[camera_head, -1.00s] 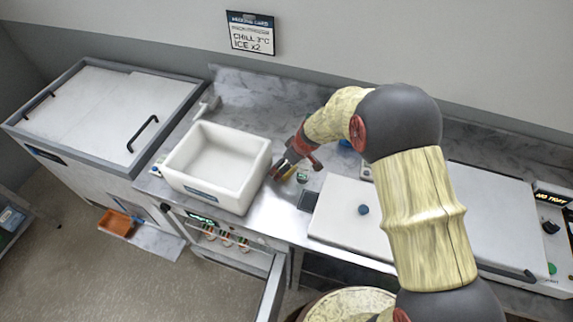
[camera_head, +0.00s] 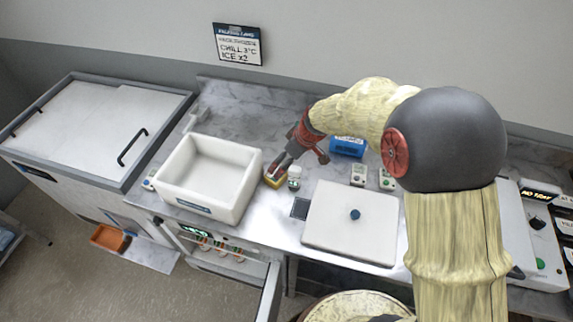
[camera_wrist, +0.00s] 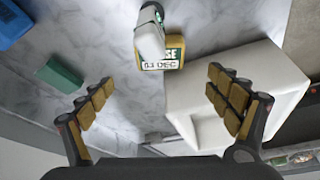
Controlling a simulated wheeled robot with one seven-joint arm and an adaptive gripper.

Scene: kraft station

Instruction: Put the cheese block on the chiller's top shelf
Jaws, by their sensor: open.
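The yellow cheese block (camera_head: 271,181) sits on the steel counter just right of the white bin in the head view. In the wrist view the cheese block (camera_wrist: 160,63) shows a green and white date label; a white-capped container (camera_wrist: 150,42) partly covers it. My gripper (camera_head: 281,164) is beside the block in the head view. In the wrist view my gripper (camera_wrist: 160,82) has its fingers wide apart with nothing between them, the block beyond them. The chiller (camera_head: 195,231) is under the counter, its door (camera_head: 268,292) open and several bottles on a shelf inside.
The white bin (camera_head: 242,188) stands close left of the block. A small green-and-white jar (camera_head: 294,178) stands right of it. A white lid board (camera_head: 335,240), a blue box (camera_head: 348,147) and small labelled devices (camera_head: 358,174) are farther right. An orange tray (camera_head: 108,238) is low at left.

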